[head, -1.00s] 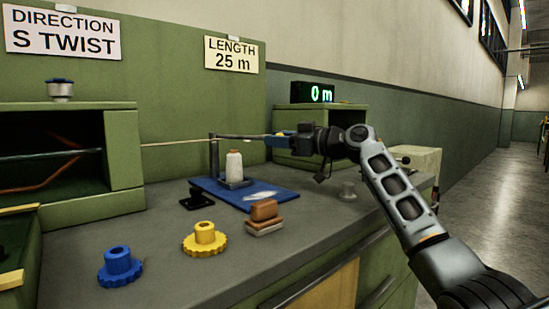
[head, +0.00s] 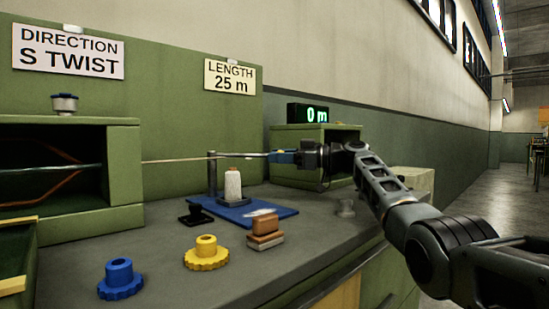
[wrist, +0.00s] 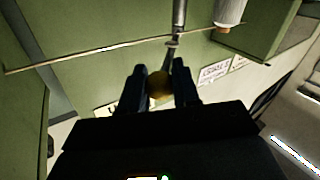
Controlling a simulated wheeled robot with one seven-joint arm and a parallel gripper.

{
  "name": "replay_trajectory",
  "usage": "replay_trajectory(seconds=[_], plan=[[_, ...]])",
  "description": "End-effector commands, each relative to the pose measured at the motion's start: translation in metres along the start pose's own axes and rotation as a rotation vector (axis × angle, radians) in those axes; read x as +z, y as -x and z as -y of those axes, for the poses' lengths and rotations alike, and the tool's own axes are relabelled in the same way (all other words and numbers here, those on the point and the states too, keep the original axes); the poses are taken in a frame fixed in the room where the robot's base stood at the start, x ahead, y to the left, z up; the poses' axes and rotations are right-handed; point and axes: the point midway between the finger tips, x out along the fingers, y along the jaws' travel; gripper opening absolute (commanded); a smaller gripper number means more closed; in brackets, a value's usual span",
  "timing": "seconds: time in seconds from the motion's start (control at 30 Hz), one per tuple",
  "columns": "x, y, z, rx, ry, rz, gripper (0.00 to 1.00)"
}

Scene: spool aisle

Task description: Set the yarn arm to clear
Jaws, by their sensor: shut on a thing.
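The yarn arm (head: 240,155) is a thin metal bar reaching right from the top of an upright post (head: 212,178) on the bench. My gripper (head: 284,157) is at the bar's free end. In the wrist view my gripper's dark blue fingers (wrist: 158,68) are shut on the yarn arm's round yellow-brown knob (wrist: 159,86). A pale yarn (head: 175,160) runs from the left cabinet to the post area; it also crosses the wrist view (wrist: 100,52). No mark for "clear" is legible.
A white bobbin (head: 233,184) stands on a blue mat (head: 270,209) below the bar. Yellow (head: 206,256) and blue (head: 120,281) knobs and brown blocks (head: 266,229) stand in front. A green open box (head: 290,172) with a "0 m" display (head: 308,115) is behind my gripper.

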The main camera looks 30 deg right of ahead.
Motion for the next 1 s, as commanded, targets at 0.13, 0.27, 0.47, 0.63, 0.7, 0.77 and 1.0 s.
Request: replay_trajectory(seconds=[0.13,0.27,0.47,0.63,0.7,0.77,1.0], plan=[[0.0009,0.0008,-0.0014,-0.004,0.000,0.001,0.00],[0.0013,0.0010,-0.0016,-0.005,0.000,0.001,0.00],[0.0014,0.0007,-0.0013,-0.005,0.000,0.001,0.00],[0.0013,0.0009,-0.0014,-0.005,0.000,0.001,0.43],[0.0012,0.0011,-0.0016,-0.004,0.000,0.001,0.50],[0.0011,0.0013,-0.0017,-0.004,0.000,0.000,0.56],[0.0008,0.0023,-0.0020,-0.004,0.000,0.000,0.56]])
